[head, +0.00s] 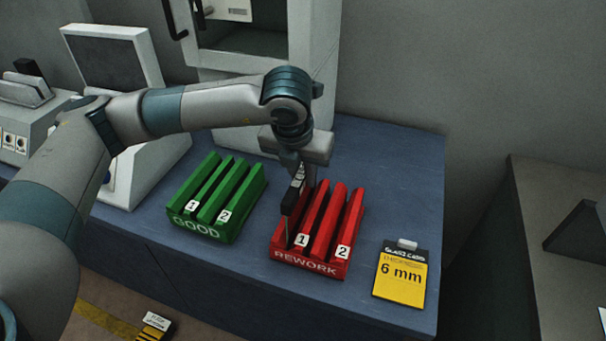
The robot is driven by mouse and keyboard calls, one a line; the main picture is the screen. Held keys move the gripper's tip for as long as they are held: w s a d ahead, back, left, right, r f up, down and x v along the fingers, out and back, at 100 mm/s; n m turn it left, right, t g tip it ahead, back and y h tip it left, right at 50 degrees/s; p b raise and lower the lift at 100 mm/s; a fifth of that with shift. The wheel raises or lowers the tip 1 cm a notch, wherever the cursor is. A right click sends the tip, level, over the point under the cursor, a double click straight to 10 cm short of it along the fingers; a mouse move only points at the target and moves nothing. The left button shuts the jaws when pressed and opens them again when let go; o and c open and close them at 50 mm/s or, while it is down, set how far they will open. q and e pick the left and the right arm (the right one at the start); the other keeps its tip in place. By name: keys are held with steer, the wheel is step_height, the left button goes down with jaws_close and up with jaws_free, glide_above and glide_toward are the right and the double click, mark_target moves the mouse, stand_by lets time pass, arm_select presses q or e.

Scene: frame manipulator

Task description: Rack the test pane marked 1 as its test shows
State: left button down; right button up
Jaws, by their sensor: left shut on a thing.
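My left gripper (300,172) points down over the red REWORK rack (311,268), near its left side. It is shut on a thin dark pane (290,203), seen almost edge-on, that reaches down beside the rack's label 1. I cannot tell how deep the pane sits in the slot, and its own mark is not readable. The green GOOD rack (202,229) stands to the left, with slots labelled 1 and 2 that look empty. Slot 2 of the red rack also looks empty. My right gripper is not in view.
A yellow card reading 6 mm (401,275) lies right of the red rack on the blue bench top (400,170). A white cabinet (322,90) stands behind the racks. A grey-screened device (110,60) stands at the back left.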

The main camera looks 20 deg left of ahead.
arm_select(q)
steer(key=c, duration=1.6)
jaws_free()
steer(key=shift+o, duration=0.2)
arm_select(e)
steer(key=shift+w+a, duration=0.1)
